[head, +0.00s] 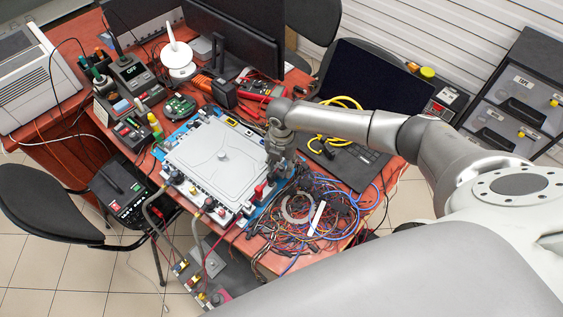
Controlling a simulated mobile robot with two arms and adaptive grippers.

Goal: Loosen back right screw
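A flat light-grey box (205,172) with a round knob in the middle of its lid lies on a blue mat on the table. Its back right corner is beside my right gripper (279,160), which comes in from the right and points down at the box's right edge. The screw at that corner cannot be made out; the gripper and wrist cover that area. The gripper fingers are dark and small, so whether they are open or shut, or touching anything, is unclear. A red cap (259,192) stands on the front right edge of the box. My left gripper is not in view.
Tangled wires (318,212) lie right of the box, with a yellow cable (343,103) and an open laptop (362,88) behind. Hoses (155,205) run off the front edge to a fitting block (205,285). Instruments (130,75) crowd the left side. A chair (40,205) stands left.

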